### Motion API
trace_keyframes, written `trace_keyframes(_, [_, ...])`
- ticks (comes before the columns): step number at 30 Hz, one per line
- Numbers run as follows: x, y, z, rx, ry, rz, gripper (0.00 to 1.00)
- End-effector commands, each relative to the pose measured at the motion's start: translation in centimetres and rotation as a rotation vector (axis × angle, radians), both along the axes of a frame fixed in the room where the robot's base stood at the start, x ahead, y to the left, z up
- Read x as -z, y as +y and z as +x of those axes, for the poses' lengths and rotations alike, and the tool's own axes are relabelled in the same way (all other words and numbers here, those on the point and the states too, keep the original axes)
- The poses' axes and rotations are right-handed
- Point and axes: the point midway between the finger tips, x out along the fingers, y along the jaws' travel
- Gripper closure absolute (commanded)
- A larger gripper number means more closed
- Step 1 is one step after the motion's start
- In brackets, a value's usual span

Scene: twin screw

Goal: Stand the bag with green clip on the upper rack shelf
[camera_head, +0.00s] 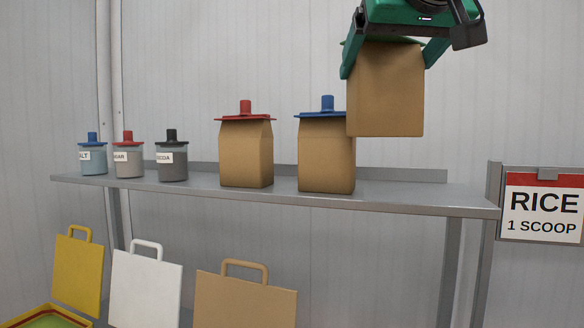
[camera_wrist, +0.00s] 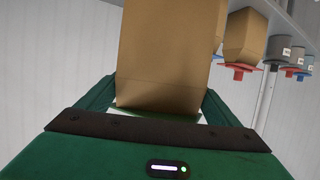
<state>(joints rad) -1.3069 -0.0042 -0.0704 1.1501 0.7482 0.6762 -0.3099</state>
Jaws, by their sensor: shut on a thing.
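My gripper (camera_head: 396,60) is shut on a brown paper bag (camera_head: 385,95) at the upper right of the head view. The bag hangs upright, with its bottom above the shelf surface. A thin green edge, likely the clip, shows at its top left; the rest of the clip is hidden by my green gripper. In the wrist view the bag (camera_wrist: 165,45) fills the middle between the fingers. The upper rack shelf (camera_head: 430,195) is grey metal and runs across the head view. The held bag overlaps the blue-clip bag in the picture; whether they touch, I cannot tell.
On the shelf stand a blue-clip bag (camera_head: 326,160), a red-clip bag (camera_head: 246,155) and several labelled jars (camera_head: 172,160) at left. The shelf's right end is clear. A rice sign (camera_head: 543,207) hangs at right. Cutting boards (camera_head: 245,298) stand below.

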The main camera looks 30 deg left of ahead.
Motion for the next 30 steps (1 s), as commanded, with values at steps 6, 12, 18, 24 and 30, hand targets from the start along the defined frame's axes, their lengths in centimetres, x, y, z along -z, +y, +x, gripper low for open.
trace_keyframes(6, [0.3, 0.1, 0.4, -0.005, -0.001, -0.001, 0.41])
trace_keyframes(12, [2.3, -1.6, 3.3, -0.004, 0.0, -0.001, 0.41])
trace_keyframes(18, [4.7, -3.5, 6.7, -0.004, 0.001, 0.0, 0.41])
trace_keyframes(24, [6.5, -5.0, 9.3, -0.006, 0.001, 0.0, 0.41])
trace_keyframes(30, [7.4, -5.4, 10.0, -0.008, 0.001, 0.0, 0.41])
